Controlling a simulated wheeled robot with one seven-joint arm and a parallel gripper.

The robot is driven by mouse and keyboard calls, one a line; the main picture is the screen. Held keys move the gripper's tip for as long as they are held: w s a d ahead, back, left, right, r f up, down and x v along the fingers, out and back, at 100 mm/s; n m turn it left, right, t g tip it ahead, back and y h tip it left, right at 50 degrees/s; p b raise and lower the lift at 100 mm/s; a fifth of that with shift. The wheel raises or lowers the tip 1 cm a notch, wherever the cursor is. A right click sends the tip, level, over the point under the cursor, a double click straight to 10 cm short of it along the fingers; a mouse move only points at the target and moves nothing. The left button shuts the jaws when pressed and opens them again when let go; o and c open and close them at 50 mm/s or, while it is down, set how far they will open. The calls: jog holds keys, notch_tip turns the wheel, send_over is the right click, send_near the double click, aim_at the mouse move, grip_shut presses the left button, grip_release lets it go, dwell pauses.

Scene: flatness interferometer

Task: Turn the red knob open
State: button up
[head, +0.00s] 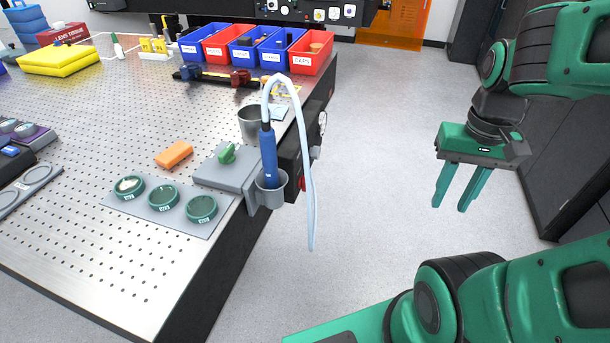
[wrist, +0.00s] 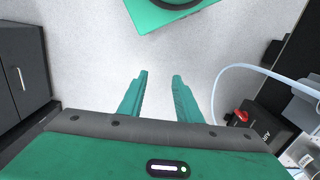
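A red knob (wrist: 240,116) shows at the right of the wrist view, on a black box with white lettering. My gripper (head: 450,208) hangs over the floor right of the bench, fingers pointing down, apart from the knob. In the wrist view, my gripper (wrist: 160,78) is open and nothing is between its fingers. The knob's exact setting is too small to tell.
A pale hose (head: 309,170) loops from a blue wand (head: 268,155) in a grey holder (head: 272,193) and hangs beside the knob. It also curves near the knob in the wrist view (wrist: 222,83). Dark cabinets (head: 560,170) stand at the right. The floor between is clear.

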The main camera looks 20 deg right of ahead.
jog(key=n+t+y, duration=0.3)
jog(key=n+y, duration=0.1)
jog(key=n, duration=1.3)
send_near(308, 177)
jog(key=x, duration=0.9)
jog(key=shift+a+f, duration=0.1)
jog(key=shift+f, duration=0.25)
jog(key=shift+c, duration=0.7)
